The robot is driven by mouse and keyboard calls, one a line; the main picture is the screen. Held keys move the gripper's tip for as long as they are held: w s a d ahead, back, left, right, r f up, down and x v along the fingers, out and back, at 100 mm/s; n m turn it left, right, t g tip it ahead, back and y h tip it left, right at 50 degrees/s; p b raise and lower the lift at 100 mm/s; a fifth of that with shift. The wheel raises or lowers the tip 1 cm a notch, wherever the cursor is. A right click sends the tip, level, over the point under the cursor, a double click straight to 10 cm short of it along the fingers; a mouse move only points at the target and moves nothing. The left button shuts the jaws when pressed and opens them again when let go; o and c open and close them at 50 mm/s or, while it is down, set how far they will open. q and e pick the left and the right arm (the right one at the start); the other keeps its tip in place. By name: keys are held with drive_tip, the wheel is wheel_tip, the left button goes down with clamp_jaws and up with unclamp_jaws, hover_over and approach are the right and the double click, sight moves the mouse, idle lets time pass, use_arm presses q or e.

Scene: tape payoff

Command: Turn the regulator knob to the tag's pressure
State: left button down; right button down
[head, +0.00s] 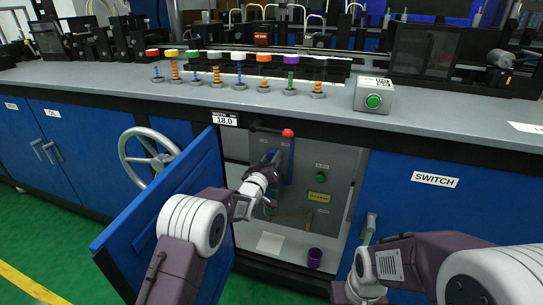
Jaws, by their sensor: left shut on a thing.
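My left arm reaches into the open cabinet (328,191), and my left gripper (272,161) is at the back panel. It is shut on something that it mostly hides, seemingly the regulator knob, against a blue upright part. The knob's setting and any gauge are too small or covered to read. A white label (224,118) reading 18.0 is on the counter's front edge, above left of the opening. My right arm is low at the right, and the state of its gripper cannot be made out.
The blue cabinet door (165,215) stands open at left, beside my left arm. A red-tipped lever (287,133) crosses the opening's top. A purple cup (314,258) stands on the cabinet floor. A green-button box (373,96) and several colored-cap stands are on the counter (210,95).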

use_arm(q)
drive_tip(key=shift+n+p, duration=0.5)
drive_tip(key=shift+n, duration=0.7)
drive_tip(key=c, duration=0.9)
unclamp_jaws()
drive_tip(key=shift+o, duration=0.2)
